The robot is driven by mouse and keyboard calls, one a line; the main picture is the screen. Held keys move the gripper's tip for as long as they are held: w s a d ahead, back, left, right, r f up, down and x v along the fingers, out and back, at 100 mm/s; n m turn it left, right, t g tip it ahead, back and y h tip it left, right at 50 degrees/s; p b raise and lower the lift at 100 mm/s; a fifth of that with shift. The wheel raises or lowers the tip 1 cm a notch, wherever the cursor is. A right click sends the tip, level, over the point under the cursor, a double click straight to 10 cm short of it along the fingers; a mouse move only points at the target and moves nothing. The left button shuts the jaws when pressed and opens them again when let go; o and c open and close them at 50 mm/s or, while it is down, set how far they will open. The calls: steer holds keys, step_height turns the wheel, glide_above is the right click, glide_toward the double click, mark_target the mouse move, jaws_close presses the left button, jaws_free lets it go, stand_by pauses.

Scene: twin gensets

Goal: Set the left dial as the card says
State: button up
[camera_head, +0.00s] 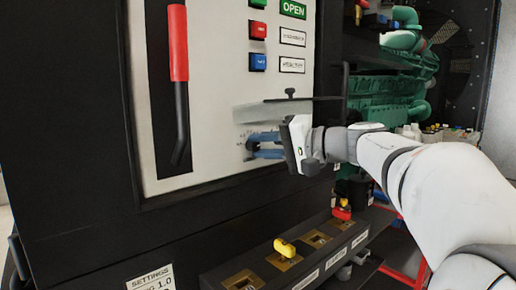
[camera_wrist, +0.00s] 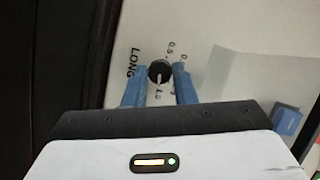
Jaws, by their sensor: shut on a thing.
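The dial (camera_wrist: 160,72) is a small round black knob on the pale panel, beside the printed word LONG, in the wrist view. A white pointer line on it points toward the bottom of that view. Numbers around it include 0.5 and what looks like 1.5, and some are hidden by my fingers. My gripper (camera_wrist: 159,76) has its blue fingers on both sides of the knob, shut on it. In the head view my gripper (camera_head: 262,146) reaches the lower panel from the right. The settings card (camera_head: 151,279) at the bottom is cut off; a line ending in "G 1.0" shows.
A grey ledge (camera_head: 275,108) sticks out just above my gripper. A red-handled lever (camera_head: 178,45) hangs at left. Several coloured buttons (camera_head: 257,30) sit above. A lower box (camera_head: 335,240) with yellow and red switches is below. Green machinery (camera_head: 385,95) stands behind my arm.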

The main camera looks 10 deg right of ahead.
stand_by(0.3)
steer(key=o, duration=1)
steer(key=v, duration=0.7)
steer(key=shift+s+d, duration=0.2)
steer(key=shift+d, duration=0.15)
